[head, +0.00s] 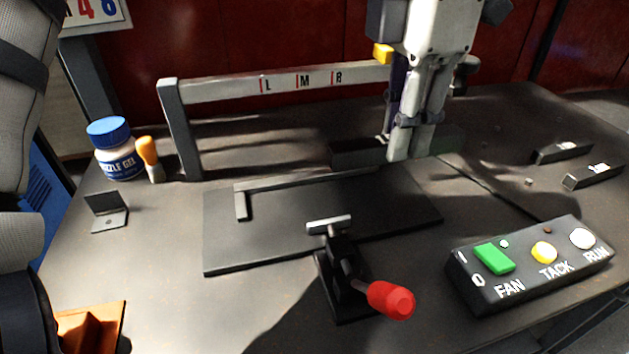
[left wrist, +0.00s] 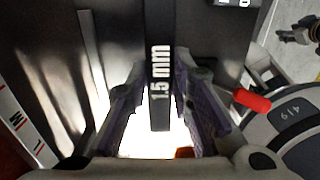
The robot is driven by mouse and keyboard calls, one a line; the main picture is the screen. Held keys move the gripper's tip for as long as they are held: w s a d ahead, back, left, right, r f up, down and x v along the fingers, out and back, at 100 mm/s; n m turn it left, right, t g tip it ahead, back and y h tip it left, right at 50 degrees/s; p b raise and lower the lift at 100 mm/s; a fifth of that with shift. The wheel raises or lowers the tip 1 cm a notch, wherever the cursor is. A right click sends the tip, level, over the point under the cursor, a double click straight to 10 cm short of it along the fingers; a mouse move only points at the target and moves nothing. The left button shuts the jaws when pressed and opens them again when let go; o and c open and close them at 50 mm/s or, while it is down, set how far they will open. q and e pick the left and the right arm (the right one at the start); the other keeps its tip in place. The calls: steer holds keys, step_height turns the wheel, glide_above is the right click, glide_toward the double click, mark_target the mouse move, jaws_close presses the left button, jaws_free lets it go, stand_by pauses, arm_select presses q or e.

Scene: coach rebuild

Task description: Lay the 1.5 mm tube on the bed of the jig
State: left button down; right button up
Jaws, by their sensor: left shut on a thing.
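The 1.5 mm tube is a dark square bar; in the left wrist view the tube (left wrist: 158,55) runs between my purple-padded fingers with its white "1.5 mm" label up. In the head view the tube (head: 352,152) lies crosswise at the jig's far side. My left gripper (head: 402,150) is shut on it and hides its middle. The jig's bed (head: 280,238) is a dark flat plate with an L-shaped fence (head: 300,182); the tube appears beyond the fence. I cannot tell its exact height. A toggle clamp (head: 340,270) with a red handle stands at the front edge. My right gripper is not in view.
A rail marked L, M, R (head: 285,82) stands behind the jig. A button box (head: 490,285) is at front right. Two more dark bars (head: 562,152) lie at right. A blue-capped jar (head: 118,150), an orange-topped bottle (head: 149,158) and a small bracket (head: 106,211) are at left.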

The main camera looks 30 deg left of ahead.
arm_select(q)
steer(key=a+f, duration=0.3)
steer(key=a, duration=0.4)
glide_above(315, 195)
step_height(315, 195, down, 8)
steer(key=shift+r, duration=0.1)
steer(key=shift+f, duration=0.5)
steer(key=c, duration=1.8)
jaws_free()
steer(key=shift+f, duration=0.15)
steer(key=shift+c, duration=0.2)
steer(key=o, duration=0.4)
step_height(315, 195, up, 12)
steer(key=b, duration=0.1)
